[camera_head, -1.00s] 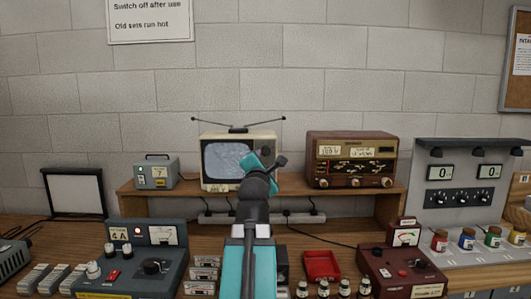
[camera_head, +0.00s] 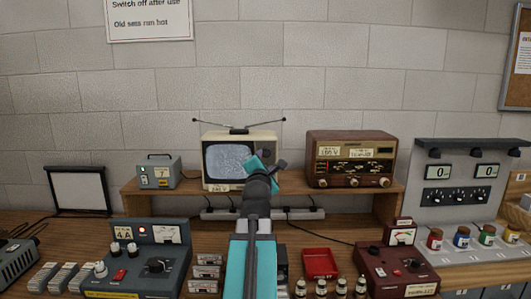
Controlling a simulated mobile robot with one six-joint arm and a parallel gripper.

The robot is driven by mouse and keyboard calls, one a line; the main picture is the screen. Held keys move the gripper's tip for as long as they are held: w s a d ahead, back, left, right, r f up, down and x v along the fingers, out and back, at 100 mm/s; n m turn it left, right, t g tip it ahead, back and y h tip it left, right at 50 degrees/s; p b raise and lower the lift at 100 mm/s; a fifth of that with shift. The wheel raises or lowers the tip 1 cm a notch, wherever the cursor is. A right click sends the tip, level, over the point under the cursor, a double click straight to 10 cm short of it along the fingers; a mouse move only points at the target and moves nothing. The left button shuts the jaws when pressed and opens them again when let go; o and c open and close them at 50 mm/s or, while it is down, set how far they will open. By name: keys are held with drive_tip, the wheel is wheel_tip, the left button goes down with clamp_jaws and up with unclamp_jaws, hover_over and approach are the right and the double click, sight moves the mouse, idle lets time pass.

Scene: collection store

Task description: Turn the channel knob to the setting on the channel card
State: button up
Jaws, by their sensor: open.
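The television (camera_head: 212,146) is a cream set with a grey, snowy screen, standing on the wooden shelf with its two-rod antenna spread. A small card (camera_head: 219,188) sits at its lower front edge; its writing is too small to read. My gripper (camera_head: 282,165) is open, in front of the television's right side, with its dark fingers near the set's right edge. My arm and wrist cover the right part of the set's front, so the channel knob is hidden. I cannot tell whether the fingers touch the set.
A brown radio (camera_head: 350,160) stands right of the television, and a small grey box (camera_head: 159,171) marked 7 stands left. The bench below holds a grey control panel (camera_head: 140,268), a red tray (camera_head: 320,263), a dark red meter box (camera_head: 395,270) and several jars.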

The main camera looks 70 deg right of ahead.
sight(267, 153)
drive_tip(key=shift+p+x, duration=0.95)
drive_tip(key=shift+x, duration=3.35)
